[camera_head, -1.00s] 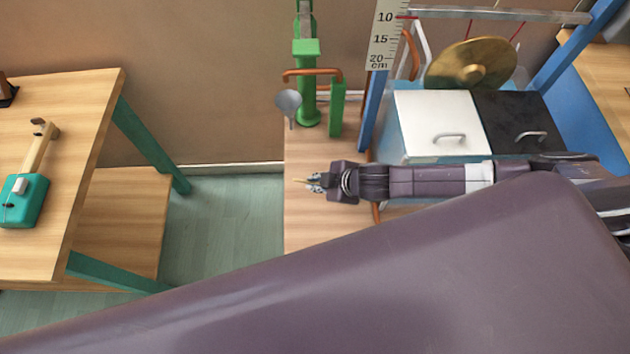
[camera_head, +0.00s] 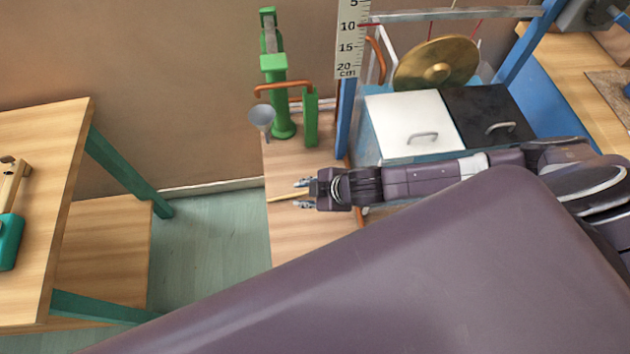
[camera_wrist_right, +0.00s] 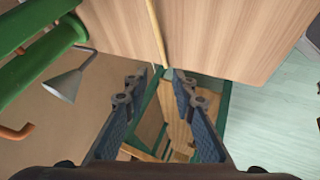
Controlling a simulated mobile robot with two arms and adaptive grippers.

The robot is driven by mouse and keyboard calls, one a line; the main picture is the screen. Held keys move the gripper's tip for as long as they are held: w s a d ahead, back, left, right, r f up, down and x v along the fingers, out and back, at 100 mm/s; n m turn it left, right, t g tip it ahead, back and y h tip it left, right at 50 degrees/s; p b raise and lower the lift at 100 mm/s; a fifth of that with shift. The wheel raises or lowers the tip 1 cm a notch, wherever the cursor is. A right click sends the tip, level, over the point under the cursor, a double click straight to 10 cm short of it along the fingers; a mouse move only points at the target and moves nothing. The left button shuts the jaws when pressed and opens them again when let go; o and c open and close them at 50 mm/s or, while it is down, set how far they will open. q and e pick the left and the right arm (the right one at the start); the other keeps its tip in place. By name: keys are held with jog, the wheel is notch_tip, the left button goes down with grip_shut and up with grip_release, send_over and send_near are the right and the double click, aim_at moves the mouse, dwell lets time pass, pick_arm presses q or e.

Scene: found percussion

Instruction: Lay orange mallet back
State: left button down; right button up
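A thin, light wooden stick (camera_head: 285,197), which may be the mallet's handle, reaches the left edge of the wooden bench (camera_head: 300,235). It also shows in the right wrist view (camera_wrist_right: 156,30), running from the top edge down to near the bench edge. No orange mallet head can be made out. My right gripper (camera_head: 302,193) is above the bench, with its fingers spread apart on either side of the stick in the head view. In the wrist view its fingers (camera_wrist_right: 158,82) are clearly apart, with nothing gripped. My left gripper is not in view.
A green pump (camera_head: 280,100) with copper-coloured pipes and a grey funnel (camera_head: 262,118) stands behind my gripper. White (camera_head: 410,115) and black (camera_head: 490,120) boxes and a brass gong (camera_head: 437,63) are at the right. Another table (camera_head: 45,170) stands left across a floor gap.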

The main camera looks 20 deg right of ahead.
jog(key=v, duration=0.8)
jog(key=shift+r, duration=0.15)
jog(key=shift+s, duration=0.15)
